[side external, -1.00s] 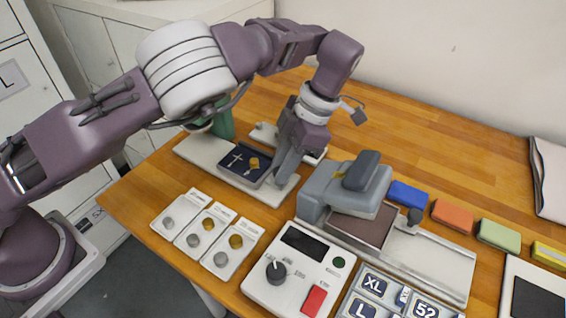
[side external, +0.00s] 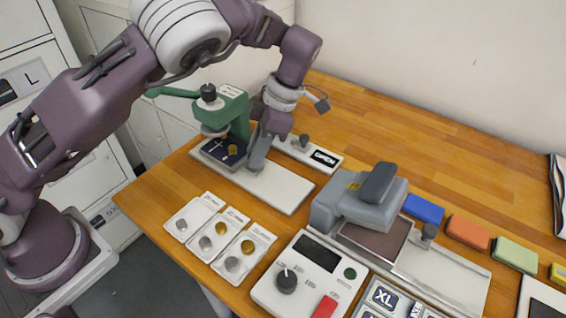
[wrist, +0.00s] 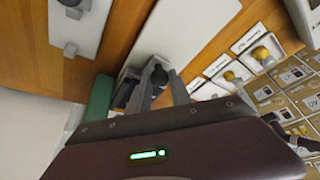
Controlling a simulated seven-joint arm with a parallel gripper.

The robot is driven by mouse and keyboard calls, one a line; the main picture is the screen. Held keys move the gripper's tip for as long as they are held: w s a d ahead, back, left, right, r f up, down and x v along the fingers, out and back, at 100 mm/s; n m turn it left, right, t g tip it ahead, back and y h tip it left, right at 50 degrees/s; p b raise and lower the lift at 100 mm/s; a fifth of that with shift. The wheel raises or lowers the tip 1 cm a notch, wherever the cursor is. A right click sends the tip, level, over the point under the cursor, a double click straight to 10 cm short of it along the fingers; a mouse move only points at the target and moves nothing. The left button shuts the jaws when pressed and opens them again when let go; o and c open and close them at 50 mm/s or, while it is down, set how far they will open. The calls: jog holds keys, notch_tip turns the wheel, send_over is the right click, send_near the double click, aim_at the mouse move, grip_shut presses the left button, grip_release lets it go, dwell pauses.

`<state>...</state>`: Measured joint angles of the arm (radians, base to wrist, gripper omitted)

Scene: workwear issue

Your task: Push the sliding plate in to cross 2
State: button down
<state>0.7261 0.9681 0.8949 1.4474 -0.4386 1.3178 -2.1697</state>
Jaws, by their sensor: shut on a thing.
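The sliding plate (side external: 212,155) is dark navy with a white cross mark and a gold piece on it. It lies at the left end of a long white base (side external: 285,190), under or close beside the head of a green press (side external: 237,115). My gripper (side external: 256,165) is at the plate's right edge, fingers pointing down. In the wrist view my gripper (wrist: 160,88) has its fingers either side of a dark knob (wrist: 159,73), apparently the plate's grip. The fingers hide part of the plate, and I cannot tell which cross is numbered 2.
A white slide marked OPEN (side external: 322,156) lies behind the base. A grey press (side external: 360,205), a control box (side external: 310,275) and sample cards (side external: 220,235) stand in front and to the right. Coloured blocks (side external: 468,231) line the right. The table behind is clear.

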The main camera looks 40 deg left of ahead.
aim_at(240, 158)
jog(key=shift+a, duration=1.5)
jog(key=c, duration=1.2)
grip_release()
jog(key=shift+d, duration=0.1)
